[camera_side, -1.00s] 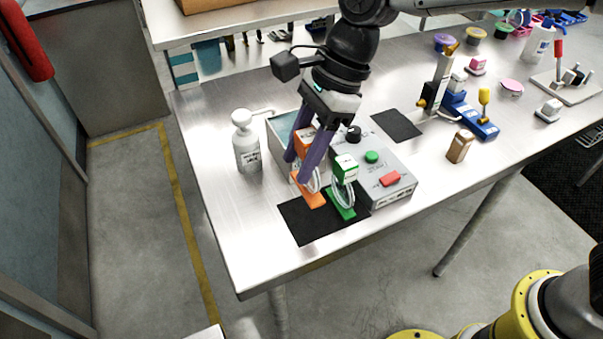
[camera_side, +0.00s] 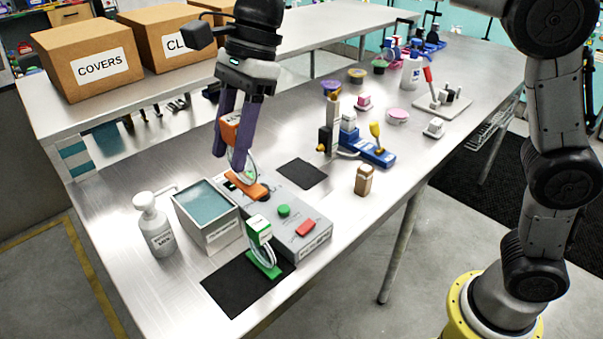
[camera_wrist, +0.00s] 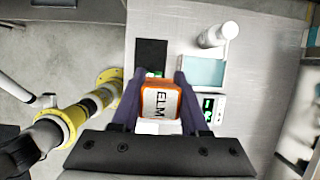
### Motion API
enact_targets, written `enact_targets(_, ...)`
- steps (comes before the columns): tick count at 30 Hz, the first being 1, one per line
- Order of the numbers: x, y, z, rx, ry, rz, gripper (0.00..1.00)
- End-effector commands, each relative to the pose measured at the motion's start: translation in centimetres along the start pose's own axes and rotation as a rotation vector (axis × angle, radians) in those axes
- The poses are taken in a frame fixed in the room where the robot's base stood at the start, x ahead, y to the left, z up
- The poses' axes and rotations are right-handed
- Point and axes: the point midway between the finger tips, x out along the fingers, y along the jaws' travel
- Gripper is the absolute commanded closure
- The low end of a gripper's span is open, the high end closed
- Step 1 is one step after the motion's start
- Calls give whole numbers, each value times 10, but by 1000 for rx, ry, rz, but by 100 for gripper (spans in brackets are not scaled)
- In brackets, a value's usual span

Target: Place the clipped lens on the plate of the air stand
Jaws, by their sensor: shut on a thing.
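My gripper (camera_side: 233,150) is shut on the orange-clipped lens (camera_side: 231,132) and holds it upright above the grey control box (camera_side: 315,238). The clear lens ring and orange foot hang below the fingers. The wrist view shows the orange clip (camera_wrist: 161,100) with its lettered white label between my fingers (camera_wrist: 155,82). A green-clipped lens (camera_side: 260,230) stands on the front black mat (camera_side: 228,290). A blue-based stand (camera_side: 375,153) with an upright post, a white block and a yellow knob is farther right. I cannot tell for sure which fixture is the air stand.
An open tank (camera_side: 222,235) of bluish liquid and a white pump bottle (camera_side: 155,230) stand left of the control box. A bare black mat (camera_side: 301,173) lies behind it.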

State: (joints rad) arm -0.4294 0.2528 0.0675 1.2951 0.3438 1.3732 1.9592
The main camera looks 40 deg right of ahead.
Motion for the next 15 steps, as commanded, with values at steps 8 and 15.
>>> enact_targets(8, -43, -12, -110, 15, 9, -1, 100)
enact_targets(15, -75, 4, -191, 11, -3, 3, 100)
